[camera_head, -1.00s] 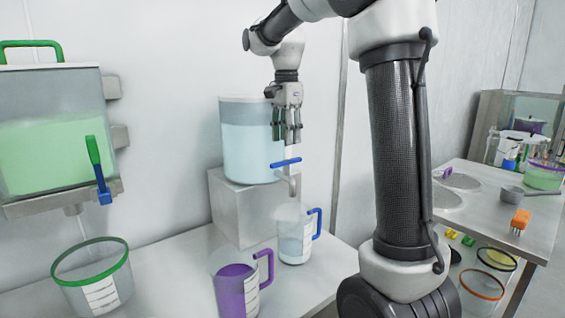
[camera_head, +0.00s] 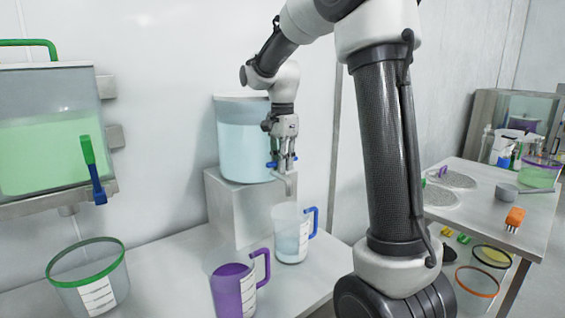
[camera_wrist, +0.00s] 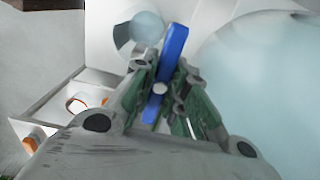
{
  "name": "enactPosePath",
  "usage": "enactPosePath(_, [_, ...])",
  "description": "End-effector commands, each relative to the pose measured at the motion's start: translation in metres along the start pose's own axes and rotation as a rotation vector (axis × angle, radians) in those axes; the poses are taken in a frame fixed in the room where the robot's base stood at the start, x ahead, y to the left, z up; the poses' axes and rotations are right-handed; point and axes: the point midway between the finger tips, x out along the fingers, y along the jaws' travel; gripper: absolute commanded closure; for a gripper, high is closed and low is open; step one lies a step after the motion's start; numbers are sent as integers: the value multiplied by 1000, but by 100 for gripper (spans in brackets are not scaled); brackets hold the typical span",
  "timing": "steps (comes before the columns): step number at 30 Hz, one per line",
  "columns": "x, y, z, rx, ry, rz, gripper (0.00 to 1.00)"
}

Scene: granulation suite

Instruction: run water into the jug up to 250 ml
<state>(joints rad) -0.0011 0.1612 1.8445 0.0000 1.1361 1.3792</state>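The jug (camera_head: 288,242) is clear with a blue handle and a white scale label. It stands on the bench under the spout (camera_head: 291,184) of the tank (camera_head: 243,145), which holds pale blue liquid. Liquid shows in the jug, but its scale is too small to read. My gripper (camera_head: 281,168) is at the tap's blue lever (camera_head: 271,165). In the wrist view the blue lever (camera_wrist: 174,52) lies between the fingers of my gripper (camera_wrist: 166,70). The fingers are close to its sides; whether they press on it I cannot tell.
A jug with purple liquid (camera_head: 232,290) stands in front and to the left. A green-rimmed container (camera_head: 90,284) stands under a green-liquid tank (camera_head: 45,150) at the left. A side table (camera_head: 475,205) with several items is at the right.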

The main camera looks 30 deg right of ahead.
Motion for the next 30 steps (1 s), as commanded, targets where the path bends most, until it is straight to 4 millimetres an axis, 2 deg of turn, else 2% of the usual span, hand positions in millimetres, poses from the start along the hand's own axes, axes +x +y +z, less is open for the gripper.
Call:
enactPosePath(6, [0, 0, 0, -13, 0, 0, 100])
enactPosePath(15, [0, 0, 0, -211, 0, -1, 100])
enactPosePath(22, [0, 0, 0, -213, 0, -1, 100])
enactPosePath(23, [0, 0, 0, -213, 0, -1, 83])
enactPosePath(26, [0, 0, 0, -213, 0, -1, 65])
enactPosePath(27, [0, 0, 0, -213, 0, -1, 61])
enactPosePath(30, [0, 0, 0, -213, 0, 0, 61])
